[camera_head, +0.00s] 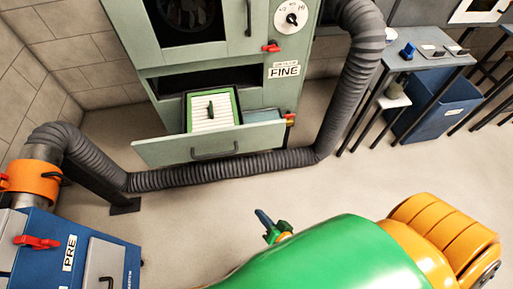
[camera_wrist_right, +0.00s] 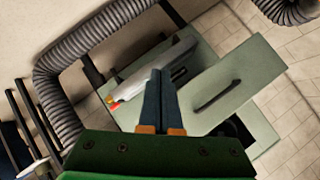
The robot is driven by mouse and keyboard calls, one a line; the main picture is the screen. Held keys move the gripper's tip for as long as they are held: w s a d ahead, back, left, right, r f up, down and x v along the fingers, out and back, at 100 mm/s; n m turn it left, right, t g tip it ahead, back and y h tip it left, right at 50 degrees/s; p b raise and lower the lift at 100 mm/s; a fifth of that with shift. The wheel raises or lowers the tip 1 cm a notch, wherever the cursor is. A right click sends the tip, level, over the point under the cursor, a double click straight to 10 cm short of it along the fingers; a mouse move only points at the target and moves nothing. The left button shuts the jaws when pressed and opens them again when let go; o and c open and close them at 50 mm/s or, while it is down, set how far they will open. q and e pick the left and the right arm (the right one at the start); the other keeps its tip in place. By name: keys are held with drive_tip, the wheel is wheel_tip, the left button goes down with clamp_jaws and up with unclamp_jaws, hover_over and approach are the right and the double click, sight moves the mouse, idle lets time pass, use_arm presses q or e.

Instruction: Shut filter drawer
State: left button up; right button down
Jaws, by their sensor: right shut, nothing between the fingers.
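The filter drawer (camera_head: 157,153) of the grey-green cabinet stands pulled out in the head view. Its front panel has a dark bar handle (camera_head: 215,154). A green-framed filter with white pleats (camera_head: 203,121) sits inside the drawer. My right gripper (camera_head: 260,216) is in front of the drawer, apart from it, below and to the right in the head view. In the right wrist view its dark fingers (camera_wrist_right: 160,82) are together and empty. There the drawer front (camera_wrist_right: 260,68) and its handle (camera_wrist_right: 218,96) show tilted, beyond and right of the fingertips. My left gripper is out of view.
A grey corrugated hose (camera_head: 240,167) runs across the floor below the drawer and up the cabinet's right side. A blue PRE unit (camera_head: 47,247) stands at lower left. A small table (camera_head: 420,61) and a blue bin (camera_head: 440,108) are at upper right. Open floor lies at centre right.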

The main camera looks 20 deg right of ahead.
drive_tip(key=w+d+r+m+t+h+b, duration=0.1)
drive_tip(key=w+r+m+t+h+b, duration=0.1)
drive_tip(key=w+r+m+t, duration=0.3)
drive_tip(key=m+t+h+b, duration=0.1)
drive_tip(key=m+h, duration=0.3)
drive_tip(key=m, duration=0.4)
approach(262, 130)
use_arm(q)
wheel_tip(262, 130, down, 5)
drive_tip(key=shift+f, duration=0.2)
use_arm(e)
drive_tip(key=x, duration=0.7)
drive_tip(key=shift+s, duration=0.1)
